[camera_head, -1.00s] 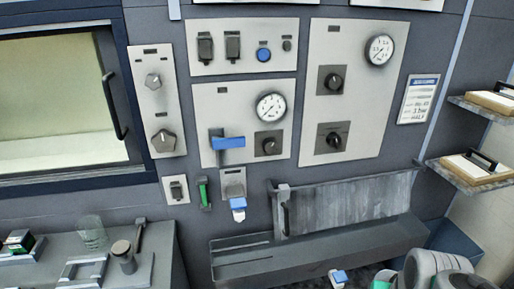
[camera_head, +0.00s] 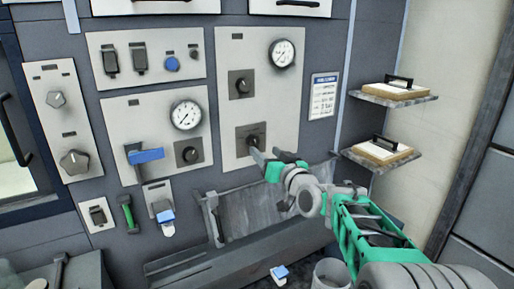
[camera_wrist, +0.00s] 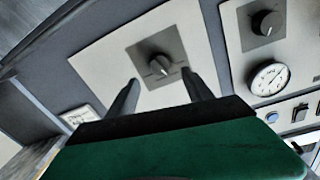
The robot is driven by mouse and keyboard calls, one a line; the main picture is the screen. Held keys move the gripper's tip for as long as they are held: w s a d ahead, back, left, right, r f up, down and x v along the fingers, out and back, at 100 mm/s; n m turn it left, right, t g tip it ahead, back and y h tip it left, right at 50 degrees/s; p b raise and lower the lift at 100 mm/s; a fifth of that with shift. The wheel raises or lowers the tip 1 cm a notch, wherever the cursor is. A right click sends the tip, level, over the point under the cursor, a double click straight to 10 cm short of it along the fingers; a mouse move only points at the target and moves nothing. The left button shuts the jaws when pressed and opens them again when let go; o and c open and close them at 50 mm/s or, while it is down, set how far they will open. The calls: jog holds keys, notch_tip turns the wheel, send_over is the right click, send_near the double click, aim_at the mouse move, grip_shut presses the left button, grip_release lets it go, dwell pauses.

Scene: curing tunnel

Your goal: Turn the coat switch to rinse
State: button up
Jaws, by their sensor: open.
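The lower black rotary switch (camera_head: 251,139) sits on a square dark plate on the right-hand pale panel, below a second rotary switch (camera_head: 241,84). Labels are too small to read, so I cannot tell by name which is the coat switch. My gripper (camera_head: 273,154) is open and empty, just in front of the lower switch and partly covering its right side. In the wrist view the lower switch (camera_wrist: 158,66) shows between and beyond my two fingertips (camera_wrist: 160,82), apparently apart from them.
A gauge (camera_head: 282,53) is on the same panel. A blue-handled lever (camera_head: 146,156) and another knob (camera_head: 188,152) are on the panel to the left. A trough (camera_head: 240,245) runs below. Two shelves with handled boards (camera_head: 382,150) stick out at the right.

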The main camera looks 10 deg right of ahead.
aim_at(256, 144)
jog(key=p+x, duration=0.1)
jog(key=x, duration=0.5)
jog(key=shift+w+a, duration=0.1)
jog(key=shift+w, duration=0.25)
jog(key=shift+c, duration=0.2)
grip_shut()
